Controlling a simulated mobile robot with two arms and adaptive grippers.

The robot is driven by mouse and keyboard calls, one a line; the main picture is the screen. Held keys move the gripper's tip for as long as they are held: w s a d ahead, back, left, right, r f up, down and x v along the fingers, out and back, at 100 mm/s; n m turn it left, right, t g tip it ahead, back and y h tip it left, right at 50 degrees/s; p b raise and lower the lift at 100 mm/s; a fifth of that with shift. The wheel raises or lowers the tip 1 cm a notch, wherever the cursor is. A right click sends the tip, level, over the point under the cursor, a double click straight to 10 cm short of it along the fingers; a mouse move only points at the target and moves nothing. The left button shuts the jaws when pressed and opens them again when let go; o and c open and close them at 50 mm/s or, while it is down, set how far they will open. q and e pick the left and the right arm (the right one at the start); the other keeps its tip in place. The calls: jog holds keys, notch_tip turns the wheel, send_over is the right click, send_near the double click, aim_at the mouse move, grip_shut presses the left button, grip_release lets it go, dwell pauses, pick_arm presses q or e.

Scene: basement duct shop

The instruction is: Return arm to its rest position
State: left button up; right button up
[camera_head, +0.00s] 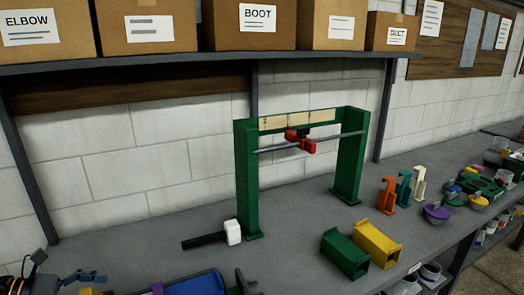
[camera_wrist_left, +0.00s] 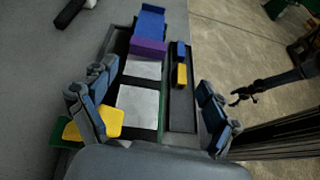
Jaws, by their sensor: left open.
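My left gripper (camera_head: 62,272) shows at the bottom left corner of the head view, partly cut off by the frame. In the left wrist view its two blue-padded fingers stand wide apart (camera_wrist_left: 153,102), open, with nothing held between them. Below and beyond the fingers lies a dark tray (camera_wrist_left: 184,128) with pale metal plates (camera_wrist_left: 137,108). A yellow piece (camera_wrist_left: 112,122) shows close by the left finger; I cannot tell whether they touch. A dark arm with a small claw (camera_wrist_left: 241,96) is at the right of the wrist view, probably my right one; its jaw state is unclear.
Blue (camera_wrist_left: 150,22) and purple (camera_wrist_left: 148,47) pieces lie along the tray. A green frame (camera_head: 247,180) with a red clamp stands mid-bench. A white-headed mallet (camera_head: 232,232), green duct (camera_head: 345,254) and yellow duct (camera_head: 378,243) lie nearby. A shelf (camera_head: 200,63) with boxes hangs above.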

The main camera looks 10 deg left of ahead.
pick_arm(q)
jog(key=s+d+f+m+g+y, duration=0.6)
jog(key=s+d+f+m, duration=1.5)
jog(key=d+m, duration=0.1)
notch_tip(320, 180, up, 5)
jog(key=w+a+m+t+y, duration=0.2)
jog(key=m+t+y, duration=0.1)
jog(key=y, duration=0.2)
notch_tip(320, 180, down, 26)
jog(key=g+b, duration=0.1)
jog(key=s+a+f+g+b, duration=0.1)
jog(key=s+a+f, duration=0.1)
jog(key=s+f, duration=1.6)
jog(key=shift+s+a+f+m+y, duration=0.15)
jog(key=shift+a+f+m+y, duration=0.15)
jog(key=shift+a+f+m, duration=0.15)
